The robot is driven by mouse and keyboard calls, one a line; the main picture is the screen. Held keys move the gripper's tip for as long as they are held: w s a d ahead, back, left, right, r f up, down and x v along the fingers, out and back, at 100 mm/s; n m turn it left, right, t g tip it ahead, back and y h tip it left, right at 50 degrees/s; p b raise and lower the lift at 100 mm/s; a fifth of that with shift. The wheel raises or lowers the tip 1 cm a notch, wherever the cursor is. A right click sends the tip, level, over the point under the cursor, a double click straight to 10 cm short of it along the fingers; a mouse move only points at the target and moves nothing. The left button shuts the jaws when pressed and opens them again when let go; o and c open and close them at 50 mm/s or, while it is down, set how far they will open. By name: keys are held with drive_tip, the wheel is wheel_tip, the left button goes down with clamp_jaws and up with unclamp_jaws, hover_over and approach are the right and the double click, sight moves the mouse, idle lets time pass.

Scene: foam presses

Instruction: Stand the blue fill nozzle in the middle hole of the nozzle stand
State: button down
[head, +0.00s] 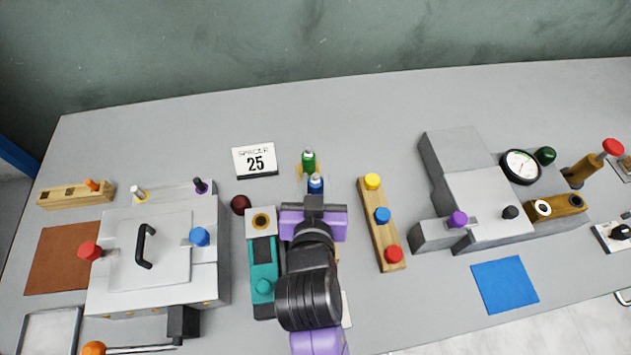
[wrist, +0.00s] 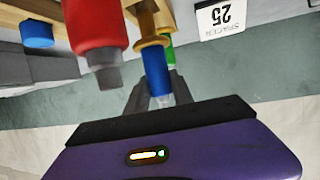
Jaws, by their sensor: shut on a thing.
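The blue fill nozzle (head: 316,184) is held upright between the fingers of my gripper (head: 315,196). The wooden nozzle stand (wrist: 186,8) is mostly hidden by my arm in the head view. A green nozzle (head: 308,161) stands just behind the blue one. A red nozzle (wrist: 97,25) with a grey tip is close to the camera in the wrist view. I cannot tell whether the blue nozzle's stem is inside the middle hole.
A teal device (head: 263,262) is left of my arm, and a wooden block (head: 388,245) with yellow, blue and red knobs is to the right. A sign reading 25 (head: 255,160) stands behind. A grey press (head: 485,205) is farther right. The table behind the green nozzle is clear.

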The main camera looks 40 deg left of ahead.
drive_tip(key=shift+f+b, duration=1.55)
drive_tip(key=shift+f, duration=0.5)
drive_tip(key=c, duration=1.1)
unclamp_jaws()
drive_tip(key=shift+o, duration=0.4)
drive_tip(key=shift+f, duration=0.1)
drive_tip(key=b+v, duration=0.1)
drive_tip(key=v, duration=0.5)
drive_tip(key=shift+s+d, duration=0.2)
drive_tip(key=shift+s+d+r, duration=0.35)
drive_tip(key=shift+s+r, duration=0.1)
drive_tip(key=shift+r, duration=0.05)
